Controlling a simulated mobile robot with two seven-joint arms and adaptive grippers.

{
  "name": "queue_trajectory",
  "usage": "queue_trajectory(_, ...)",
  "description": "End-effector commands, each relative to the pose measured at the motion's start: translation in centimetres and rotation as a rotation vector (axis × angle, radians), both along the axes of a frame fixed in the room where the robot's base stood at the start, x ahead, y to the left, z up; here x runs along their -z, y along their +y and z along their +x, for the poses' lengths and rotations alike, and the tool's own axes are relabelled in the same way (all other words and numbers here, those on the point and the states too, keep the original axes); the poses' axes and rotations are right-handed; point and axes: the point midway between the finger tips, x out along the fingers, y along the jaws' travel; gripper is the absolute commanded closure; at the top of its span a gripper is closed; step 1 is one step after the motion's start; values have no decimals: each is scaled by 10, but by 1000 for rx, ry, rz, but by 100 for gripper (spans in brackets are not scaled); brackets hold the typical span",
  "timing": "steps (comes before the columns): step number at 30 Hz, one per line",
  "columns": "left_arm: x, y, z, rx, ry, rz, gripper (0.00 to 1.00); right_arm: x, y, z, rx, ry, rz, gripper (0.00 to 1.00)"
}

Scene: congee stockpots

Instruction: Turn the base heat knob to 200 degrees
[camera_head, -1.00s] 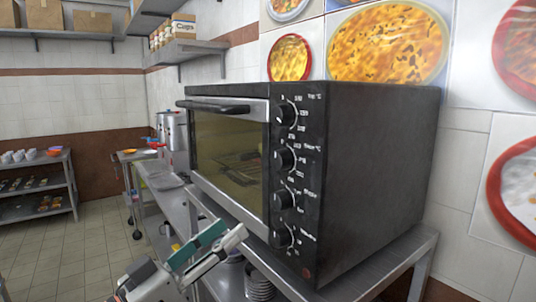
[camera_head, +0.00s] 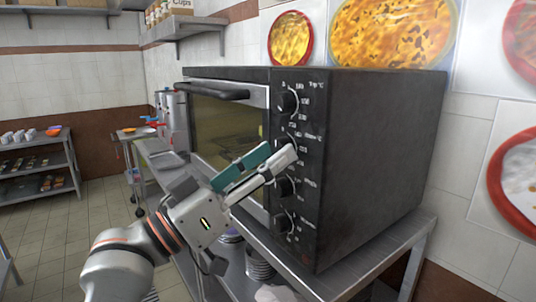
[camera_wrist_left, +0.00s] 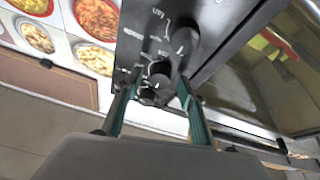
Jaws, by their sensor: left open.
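The black oven (camera_head: 375,150) stands on a metal table, with a column of knobs on its front panel. The top knob (camera_head: 287,102) is in clear view. The second knob is mostly hidden behind my left gripper (camera_head: 281,155); the third knob (camera_head: 284,186) and bottom knob (camera_head: 282,222) show below it. I cannot read which one is the base heat knob. My left gripper is open, its fingers pointing at the panel near the second knob. In the left wrist view, a knob (camera_wrist_left: 160,72) appears between the teal-lined fingers; contact is unclear. My right gripper is not in view.
The oven's glass door with its handle (camera_head: 215,91) is left of the panel. The metal table (camera_head: 385,264) is below, with stacked bowls (camera_head: 260,265) on a lower shelf. A tiled wall with food pictures stands close behind the oven.

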Motion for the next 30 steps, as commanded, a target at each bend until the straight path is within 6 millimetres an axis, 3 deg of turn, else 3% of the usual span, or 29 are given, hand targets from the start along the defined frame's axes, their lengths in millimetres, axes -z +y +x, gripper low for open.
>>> queue_trajectory(8,0,-1,1,0,0,1,60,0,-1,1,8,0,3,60)
queue_trajectory(13,0,-1,1,0,0,1,98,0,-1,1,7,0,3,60)
queue_trajectory(30,3,0,3,-2,-115,90,98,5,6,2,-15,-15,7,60)
